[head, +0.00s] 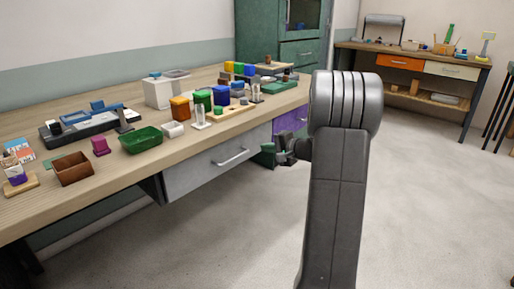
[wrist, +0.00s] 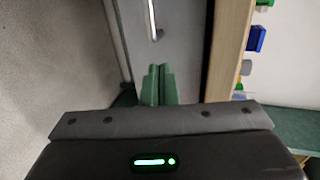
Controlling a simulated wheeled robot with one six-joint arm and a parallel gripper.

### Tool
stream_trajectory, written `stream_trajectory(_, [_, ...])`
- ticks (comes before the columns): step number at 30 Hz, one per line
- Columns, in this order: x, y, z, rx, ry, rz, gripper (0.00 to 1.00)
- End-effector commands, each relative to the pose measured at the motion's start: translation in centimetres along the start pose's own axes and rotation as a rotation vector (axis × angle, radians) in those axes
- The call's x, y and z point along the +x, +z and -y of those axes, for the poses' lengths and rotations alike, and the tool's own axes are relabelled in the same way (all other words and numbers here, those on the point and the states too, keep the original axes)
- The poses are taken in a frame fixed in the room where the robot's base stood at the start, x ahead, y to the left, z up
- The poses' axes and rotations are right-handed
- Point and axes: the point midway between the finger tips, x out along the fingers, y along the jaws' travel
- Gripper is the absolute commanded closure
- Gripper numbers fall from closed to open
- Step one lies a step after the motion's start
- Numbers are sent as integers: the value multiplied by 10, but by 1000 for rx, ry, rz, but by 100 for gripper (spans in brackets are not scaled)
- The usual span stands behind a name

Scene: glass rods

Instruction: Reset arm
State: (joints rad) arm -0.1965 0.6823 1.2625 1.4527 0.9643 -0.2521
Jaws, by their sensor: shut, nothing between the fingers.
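My arm stands upright at the right of centre in the head view. My gripper (head: 268,152) shows left of it, in front of the workbench drawers and below the bench top. In the wrist view my gripper's two green fingers (wrist: 158,85) are together with nothing between them. They are beside the bench's grey drawer front. No glass rod can be made out for certain.
The wooden workbench (head: 125,185) holds a green bin (head: 140,139), a brown box (head: 73,168), a white box (head: 165,91) and several coloured blocks. A grey drawer (head: 215,165) and a purple drawer (head: 290,119) are under it. A second bench (head: 408,57) stands far right. Open floor lies between.

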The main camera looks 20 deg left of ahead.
Motion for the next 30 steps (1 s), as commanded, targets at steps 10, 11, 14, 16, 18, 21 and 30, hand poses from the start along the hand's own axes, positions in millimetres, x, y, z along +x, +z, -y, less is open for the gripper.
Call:
stream_trajectory(10, [-55,0,0,1,2,-1,100])
stream_trajectory(11, [-56,0,0,1,2,0,100])
stream_trajectory(14, [-59,0,-1,1,2,1,100])
stream_trajectory(16, [-59,0,-1,0,2,1,100])
stream_trajectory(18, [-59,0,-1,0,2,1,100])
stream_trajectory(21, [-59,0,-1,0,2,1,100])
stream_trajectory(30, [-36,1,-2,0,2,3,100])
